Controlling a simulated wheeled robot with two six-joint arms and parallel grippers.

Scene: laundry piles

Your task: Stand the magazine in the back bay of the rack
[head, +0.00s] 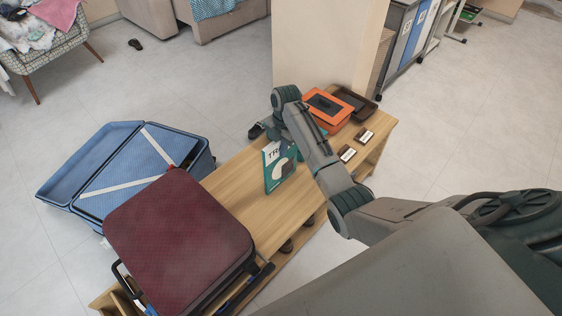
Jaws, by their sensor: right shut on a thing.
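A teal magazine (272,176) with white lettering and a pale picture on its cover stands upright over the wooden bench, in the middle of the head view. My right gripper (285,153) is shut on its upper part, mostly hidden by my own arm. I cannot tell whether the magazine's lower edge touches the bench top. I cannot make out the rack or its back bay clearly. Slim dark edges show beside the maroon suitcase, but I cannot tell what they belong to. My left gripper is out of view.
The wooden bench (240,177) bears a large maroon suitcase (178,240) at its near end. An orange box (327,113), a dark tray (357,98) and two small labelled blocks (347,154) are at the far end. An open blue suitcase (105,160) lies left of the bench.

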